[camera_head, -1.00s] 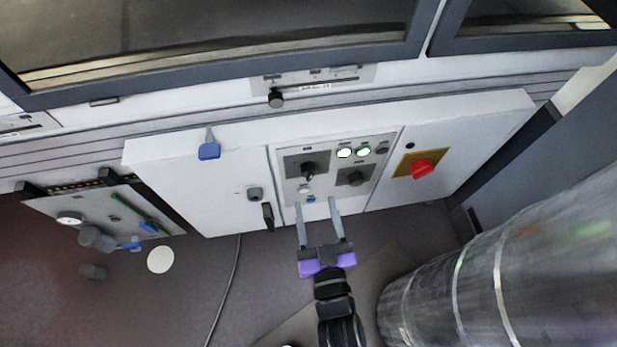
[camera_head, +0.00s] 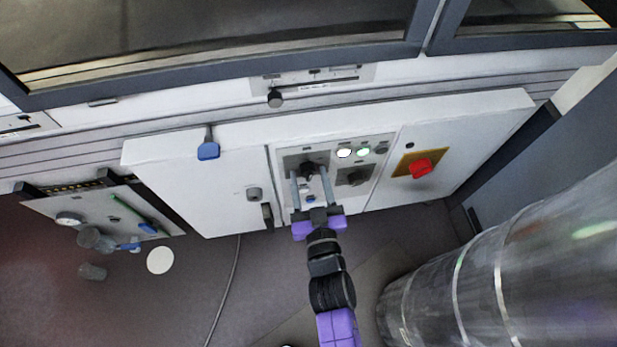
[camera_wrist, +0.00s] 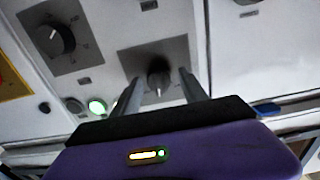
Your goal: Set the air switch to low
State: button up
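The control panel (camera_head: 374,188) on the white cabinet carries two dark rotary switches on grey plates. The left switch knob (camera_head: 308,168) is in front of my gripper (camera_head: 309,174). In the wrist view this knob (camera_wrist: 158,73) sits between the two fingers of my gripper (camera_wrist: 158,88), with a white pointer mark. The fingers are open, one on each side, and I cannot tell whether they touch it. The right switch (camera_head: 352,176) is clear of the gripper; it also shows in the wrist view (camera_wrist: 54,40). I cannot read which switch is labelled air.
A red emergency knob (camera_head: 421,168) on a yellow plate is at the right of the cabinet. Lit indicators (camera_head: 363,152) sit above the right switch. A black door handle (camera_head: 267,214) is left of the panel. A large metal duct (camera_head: 520,270) fills the lower right.

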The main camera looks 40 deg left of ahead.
grip_shut()
jog(key=shift+n+p, duration=0.35)
jog(key=shift+n, duration=0.75)
jog(key=shift+o, duration=1)
grip_release()
jog(key=shift+d, duration=0.1)
jog(key=v, duration=0.7)
jog(key=shift+s+d, duration=0.2)
jog(key=shift+s, duration=0.1)
jog(key=shift+r, duration=0.1)
